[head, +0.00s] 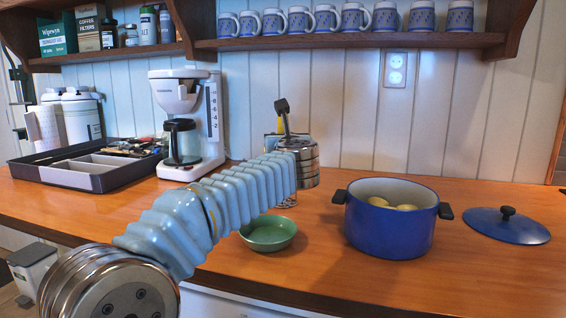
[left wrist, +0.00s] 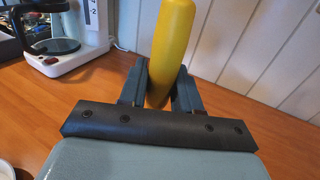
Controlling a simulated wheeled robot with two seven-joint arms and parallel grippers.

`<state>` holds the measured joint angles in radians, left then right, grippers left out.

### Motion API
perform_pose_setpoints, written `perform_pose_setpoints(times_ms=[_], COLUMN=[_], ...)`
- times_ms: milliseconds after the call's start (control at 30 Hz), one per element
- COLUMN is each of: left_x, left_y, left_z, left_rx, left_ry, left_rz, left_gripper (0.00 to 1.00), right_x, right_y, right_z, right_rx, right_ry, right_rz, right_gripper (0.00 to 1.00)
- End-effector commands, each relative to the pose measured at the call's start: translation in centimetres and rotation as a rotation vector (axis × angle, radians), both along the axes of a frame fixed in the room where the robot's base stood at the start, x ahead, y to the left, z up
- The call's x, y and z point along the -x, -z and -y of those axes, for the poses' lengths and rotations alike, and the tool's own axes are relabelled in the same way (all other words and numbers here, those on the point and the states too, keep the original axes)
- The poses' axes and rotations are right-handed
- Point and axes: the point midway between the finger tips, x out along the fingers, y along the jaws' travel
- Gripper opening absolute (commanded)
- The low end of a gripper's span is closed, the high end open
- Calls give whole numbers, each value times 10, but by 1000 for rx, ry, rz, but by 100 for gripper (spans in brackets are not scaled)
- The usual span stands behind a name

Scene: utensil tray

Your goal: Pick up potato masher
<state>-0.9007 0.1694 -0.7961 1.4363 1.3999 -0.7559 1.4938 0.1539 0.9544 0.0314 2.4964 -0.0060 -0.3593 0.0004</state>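The potato masher has a yellow handle, which stands upright and slightly tilted in the left wrist view (left wrist: 172,40). In the head view only a sliver of yellow handle (head: 280,125) shows behind my left wrist. Wire parts (head: 286,202) low behind my arm may be its head. My left gripper (left wrist: 160,78) has its two dark fingers on either side of the handle's lower part, with no clear gap, so it looks shut on it. In the head view my own arm and wrist hide most of the fingers and masher. My right gripper is not in view.
A green bowl (head: 268,233) sits below my left forearm. A blue pot (head: 388,232) with yellow contents and its lid (head: 508,226) stand to the right. A coffee maker (head: 212,135) and a utensil tray (head: 70,178) are at the left. A mug shelf (head: 350,41) hangs above.

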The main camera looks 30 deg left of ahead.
Motion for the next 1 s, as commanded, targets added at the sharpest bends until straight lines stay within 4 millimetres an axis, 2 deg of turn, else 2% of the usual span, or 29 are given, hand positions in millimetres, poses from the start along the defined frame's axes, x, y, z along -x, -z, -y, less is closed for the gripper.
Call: perform_pose_setpoints(times_ms=[33,200,567,667,767,867,1000], left_x=[0,0,0,0,0,15,38], left_y=[0,0,-6,-16,-36,-55,-92], left_z=[0,0,0,0,0,14,34], left_rx=[0,0,0,0,0,4,4], left_ry=[0,0,0,-1,-1,5,4], left_rz=[0,0,2,3,4,7,7], left_gripper=[24,0,0,0,0,0,0], right_x=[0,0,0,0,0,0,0], right_y=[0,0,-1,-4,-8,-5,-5], right_z=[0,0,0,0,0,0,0], right_rx=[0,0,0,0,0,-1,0], right_ry=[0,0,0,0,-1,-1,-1], right_rz=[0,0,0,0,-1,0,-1], right_gripper=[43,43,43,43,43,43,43])
